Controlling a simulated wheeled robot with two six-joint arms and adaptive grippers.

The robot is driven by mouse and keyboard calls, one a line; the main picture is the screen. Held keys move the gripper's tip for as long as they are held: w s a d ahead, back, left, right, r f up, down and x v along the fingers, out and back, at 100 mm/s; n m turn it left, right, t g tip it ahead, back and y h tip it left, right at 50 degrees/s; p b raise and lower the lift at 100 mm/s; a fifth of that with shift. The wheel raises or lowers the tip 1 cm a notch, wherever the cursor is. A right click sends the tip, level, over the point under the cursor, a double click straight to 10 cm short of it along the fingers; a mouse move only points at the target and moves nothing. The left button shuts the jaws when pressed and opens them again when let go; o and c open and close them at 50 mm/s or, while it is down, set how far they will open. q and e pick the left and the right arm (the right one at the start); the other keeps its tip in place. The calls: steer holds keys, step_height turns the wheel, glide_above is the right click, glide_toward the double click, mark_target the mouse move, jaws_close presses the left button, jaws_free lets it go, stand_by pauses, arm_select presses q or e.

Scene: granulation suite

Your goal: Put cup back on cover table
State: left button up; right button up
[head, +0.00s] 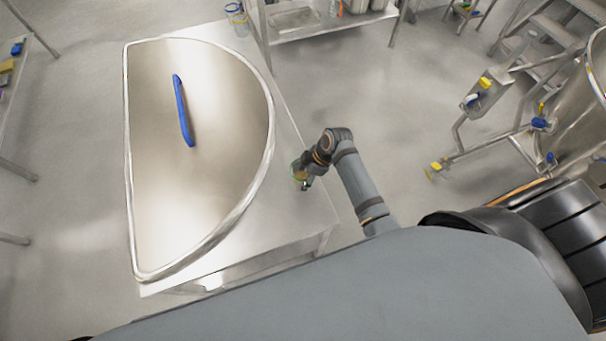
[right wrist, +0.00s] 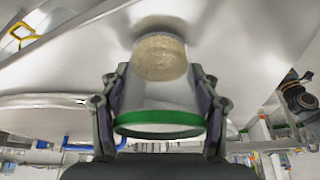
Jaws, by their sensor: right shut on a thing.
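The cup (right wrist: 160,95) is clear with a green rim and holds tan, grainy material at its base end in the right wrist view. My right gripper (right wrist: 158,82) is shut on it, with a finger on each side. In the head view, the cup (head: 299,172) is small and partly hidden by the right gripper (head: 306,180), over the right part of the steel cover table (head: 285,215). The cup's base is close to the tabletop; I cannot tell whether it touches. My left gripper is not in view.
A large half-round steel cover (head: 225,95) with a blue handle (head: 183,110) takes up most of the table. A blue-rimmed container (head: 236,14) stands at the far end. Free tabletop lies to the right of the cover. A steel vessel (head: 580,100) stands at the right.

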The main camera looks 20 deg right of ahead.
steer(key=shift+f, duration=0.25)
steer(key=o, duration=1.3)
steer(key=v, duration=1.2)
steer(key=shift+r, duration=0.1)
